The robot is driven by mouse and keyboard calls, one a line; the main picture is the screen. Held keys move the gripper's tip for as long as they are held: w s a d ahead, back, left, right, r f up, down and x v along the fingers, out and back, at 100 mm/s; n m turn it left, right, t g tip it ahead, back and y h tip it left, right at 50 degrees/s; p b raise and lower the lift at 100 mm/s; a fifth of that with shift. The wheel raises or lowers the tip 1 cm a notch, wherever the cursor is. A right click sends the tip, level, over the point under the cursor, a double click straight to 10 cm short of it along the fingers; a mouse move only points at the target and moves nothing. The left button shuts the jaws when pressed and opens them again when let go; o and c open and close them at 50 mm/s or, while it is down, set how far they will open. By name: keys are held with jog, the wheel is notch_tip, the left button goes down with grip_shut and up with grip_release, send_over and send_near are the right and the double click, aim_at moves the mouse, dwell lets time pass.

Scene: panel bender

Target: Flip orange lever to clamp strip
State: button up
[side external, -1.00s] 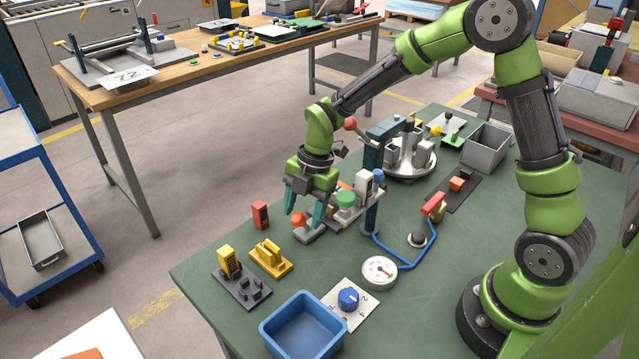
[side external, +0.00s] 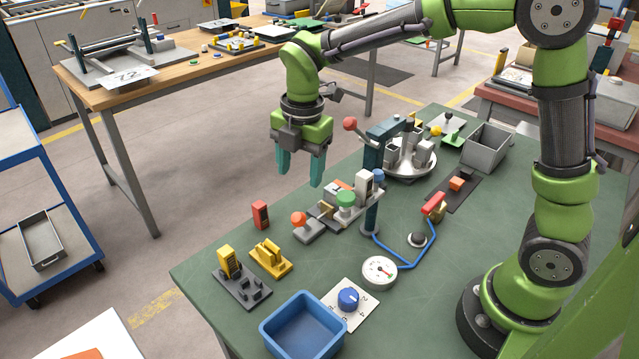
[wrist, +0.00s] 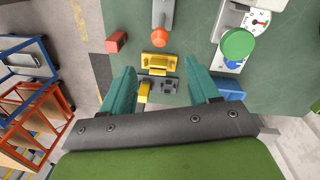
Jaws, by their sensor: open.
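The orange lever knob (side external: 299,218) sits low at the near left end of the grey bending fixture (side external: 308,234). In the wrist view the knob (wrist: 158,37) shows above the fingers, with its grey arm (wrist: 163,14) behind it. My gripper (side external: 300,174) is open and empty, raised clear above the lever with its teal fingers pointing down. In the wrist view, its fingers (wrist: 160,72) are wide apart with nothing between them near the tips. The strip cannot be made out clearly on the fixture.
A green knob (side external: 346,199) and a dark post with a red ball (side external: 350,124) stand right of the lever. Bare green bench lies right of the dial.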

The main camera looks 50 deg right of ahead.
notch_tip(320, 180, up, 5)
send_over(298, 214)
jog(key=s, duration=0.1)
jog(key=w+d+m+g+y, duration=0.1)
jog(key=d+m+y, duration=0.5)
jog(key=m, duration=1.3)
jog(key=a+f, duration=0.1)
jog(key=f, duration=0.4)
jog(key=a+f+h, duration=0.1)
jog(key=f, duration=0.5)
jog(key=a+f+h, duration=0.1)
jog(key=a+f, duration=0.1)
jog(key=f, duration=0.3)
jog(key=shift+f, duration=0.4)
jog(key=shift+a+h, duration=0.35)
jog(key=shift+h, duration=0.15)
jog(key=shift+a+f+h, duration=0.15)
jog(key=shift+a+h, duration=0.5)
jog(key=shift+h, duration=0.45)
notch_tip(298, 214, up, 17)
jog(key=d, duration=0.1)
jog(key=s+d+r+m+t, duration=0.1)
jog(key=s+d+m+t, duration=0.2)
jog(key=s, duration=0.6)
jog(key=s+d+r+m+t+y, duration=0.1)
jog(key=s+d+m+t, duration=0.2)
jog(key=s, duration=0.6)
jog(key=shift+r+t, duration=0.15)
jog(key=shift+t, duration=0.55)
